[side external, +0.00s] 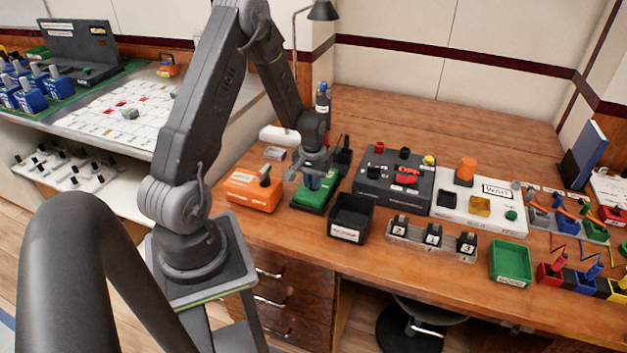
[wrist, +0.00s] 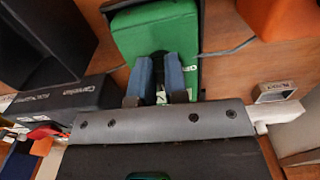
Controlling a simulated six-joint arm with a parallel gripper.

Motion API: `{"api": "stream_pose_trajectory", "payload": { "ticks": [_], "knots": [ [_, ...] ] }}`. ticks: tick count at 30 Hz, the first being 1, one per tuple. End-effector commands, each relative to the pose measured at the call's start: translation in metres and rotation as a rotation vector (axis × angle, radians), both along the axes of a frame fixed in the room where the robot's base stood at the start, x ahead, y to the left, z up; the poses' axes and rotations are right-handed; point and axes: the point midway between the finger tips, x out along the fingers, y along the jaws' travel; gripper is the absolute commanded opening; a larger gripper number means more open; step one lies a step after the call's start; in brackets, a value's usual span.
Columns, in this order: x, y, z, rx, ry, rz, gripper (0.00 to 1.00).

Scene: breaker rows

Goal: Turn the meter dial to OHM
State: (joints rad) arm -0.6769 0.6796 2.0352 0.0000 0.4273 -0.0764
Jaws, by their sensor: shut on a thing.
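A green box-shaped meter (side external: 302,198) lies on the wooden bench below my gripper (side external: 312,181). In the wrist view the green meter (wrist: 158,32) fills the top middle, with a dark edge around it. My gripper's blue fingers (wrist: 160,76) point down at its face and are shut on a dark dial (wrist: 160,70), mostly hidden between them. I cannot read the dial's setting or any OHM mark.
A black open bin (side external: 350,217) stands close to the right of the meter. A dark panel (side external: 388,185) with buttons stands behind it. Numbered blocks (side external: 432,238) and a green tray (side external: 511,262) lie further right.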

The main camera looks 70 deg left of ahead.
Motion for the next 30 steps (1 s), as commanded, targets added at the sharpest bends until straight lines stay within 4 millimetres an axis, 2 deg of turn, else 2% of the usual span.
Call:
{"api": "stream_pose_trajectory", "payload": {
  "ticks": [18, 30],
  "knots": [
    [-0.0025, 0.0064, 0.0004, 0.001, -0.002, -0.585, 0.00],
    [-0.0023, 0.0100, 0.0004, 0.002, -0.002, -0.892, 0.00]
  ]
}}
